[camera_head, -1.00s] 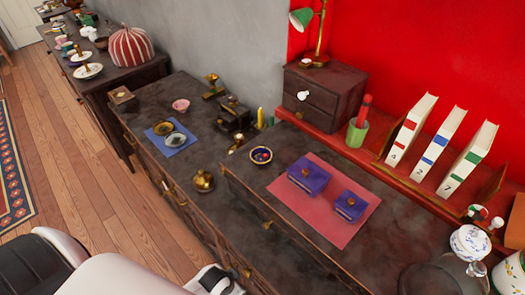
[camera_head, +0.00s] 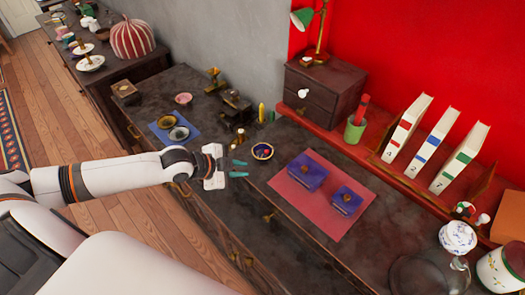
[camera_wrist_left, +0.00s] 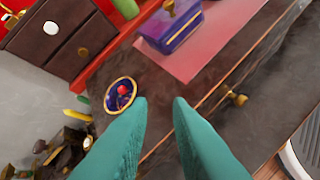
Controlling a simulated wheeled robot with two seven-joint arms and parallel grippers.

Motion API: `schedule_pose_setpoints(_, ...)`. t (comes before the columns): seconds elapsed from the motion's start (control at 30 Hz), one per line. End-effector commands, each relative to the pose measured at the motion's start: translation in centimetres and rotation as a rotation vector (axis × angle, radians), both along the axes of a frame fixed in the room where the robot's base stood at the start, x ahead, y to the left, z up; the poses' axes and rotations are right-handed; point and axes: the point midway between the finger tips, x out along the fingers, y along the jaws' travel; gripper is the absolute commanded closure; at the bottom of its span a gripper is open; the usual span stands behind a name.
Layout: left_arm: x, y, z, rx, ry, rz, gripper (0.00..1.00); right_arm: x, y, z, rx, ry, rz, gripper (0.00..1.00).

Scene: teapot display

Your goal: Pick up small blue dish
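The small blue dish (camera_head: 262,152) is round, dark blue inside with a light gold rim, and sits on the dark cabinet top left of the pink mat. Small coloured bits, one red, show inside it. In the left wrist view the dish (camera_wrist_left: 120,96) lies just beyond and left of the fingertips. My left gripper (camera_head: 239,168) has teal fingers, open and empty, a short way left of the dish and apart from it. The same fingers show spread in the left wrist view (camera_wrist_left: 160,100). My right gripper is not in view.
A pink mat (camera_head: 318,222) with two blue-purple boxes (camera_head: 307,172) lies to the right. A blue mat (camera_head: 163,134) with small dishes lies to the left. A brass burner-like item and green and yellow sticks (camera_head: 261,112) stand close behind the dish.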

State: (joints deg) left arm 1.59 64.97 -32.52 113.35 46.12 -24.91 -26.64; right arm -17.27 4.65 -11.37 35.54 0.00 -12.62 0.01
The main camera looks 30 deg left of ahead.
Motion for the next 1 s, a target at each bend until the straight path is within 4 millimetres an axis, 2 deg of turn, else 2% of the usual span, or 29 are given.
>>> schedule_pose_setpoints(0.1, 1.0, 2.1, 1.5, 0.022, -0.038, -0.007, 0.82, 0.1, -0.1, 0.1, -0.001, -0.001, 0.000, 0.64)
schedule_pose_setpoints(0.23, 1.9, 2.8, 1.7, 0.023, -0.057, -0.003, 0.82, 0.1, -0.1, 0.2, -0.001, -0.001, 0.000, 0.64)
schedule_pose_setpoints(0.6, 5.6, 0.7, -1.5, 0.022, -0.059, -0.002, 0.82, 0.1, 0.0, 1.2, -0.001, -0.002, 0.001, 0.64)
schedule_pose_setpoints(0.83, 6.5, 0.2, -2.4, 0.024, -0.056, -0.002, 0.82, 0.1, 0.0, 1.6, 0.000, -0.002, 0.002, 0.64)
schedule_pose_setpoints(1.0, 8.1, -0.6, -3.5, 0.021, -0.057, -0.001, 0.82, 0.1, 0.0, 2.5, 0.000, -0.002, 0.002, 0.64)
